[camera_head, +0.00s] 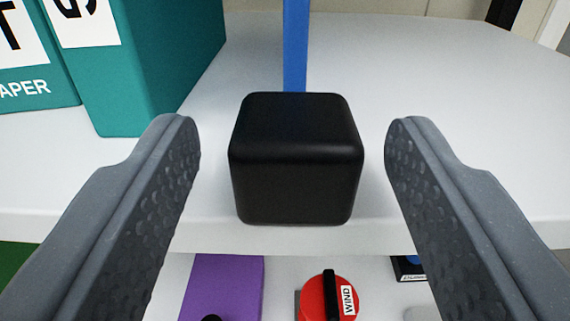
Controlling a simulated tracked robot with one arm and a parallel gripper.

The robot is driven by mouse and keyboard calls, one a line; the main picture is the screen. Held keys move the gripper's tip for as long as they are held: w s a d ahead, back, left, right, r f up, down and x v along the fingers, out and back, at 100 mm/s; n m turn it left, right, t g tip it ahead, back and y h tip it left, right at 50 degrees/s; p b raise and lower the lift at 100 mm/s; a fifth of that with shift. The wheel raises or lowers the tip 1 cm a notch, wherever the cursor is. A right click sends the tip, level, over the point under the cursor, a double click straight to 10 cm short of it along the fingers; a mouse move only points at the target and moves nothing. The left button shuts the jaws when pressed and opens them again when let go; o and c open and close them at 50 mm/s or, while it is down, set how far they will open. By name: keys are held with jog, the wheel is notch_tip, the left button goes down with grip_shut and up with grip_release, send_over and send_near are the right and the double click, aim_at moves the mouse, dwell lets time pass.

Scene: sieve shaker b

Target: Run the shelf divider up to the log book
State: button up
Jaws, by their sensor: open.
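A black block with rounded edges (296,160) sits at the front edge of the white shelf, between my fingers. A thin blue upright strip (296,45) rises right behind it; together they look like the shelf divider, with the block as its front grip. My gripper (292,145) is open, with one grey finger on each side of the block and a gap on both sides. Teal binders (150,60) with white labels stand to the left, apart from the divider; I cannot tell whether one is the log book, as their labels are cut off.
The white shelf (440,110) is bare to the right of the divider. Below its front edge are a purple item (225,287), a red round knob marked WIND (315,298) and a dark item (408,268).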

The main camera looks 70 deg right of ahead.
jog(key=b+v, duration=0.1)
jog(key=v, duration=0.8)
jog(key=shift+a+b, duration=0.35)
jog(key=shift+a, duration=0.05)
jog(key=b, duration=0.5)
jog(key=shift+s+d+f, duration=0.15)
jog(key=shift+s+f, duration=0.05)
jog(key=shift+f, duration=0.15)
jog(key=b, duration=0.4)
jog(key=shift+s+f+b, duration=0.1)
jog(key=shift+b, duration=0.2)
jog(key=b+x, duration=0.2)
jog(key=x, duration=0.2)
jog(key=b+x, duration=0.3)
jog(key=x, duration=0.1)
jog(key=r+b+x, duration=0.1)
jog(key=b+x, duration=0.1)
jog(key=x, duration=0.2)
jog(key=shift+w, duration=0.2)
grip_shut()
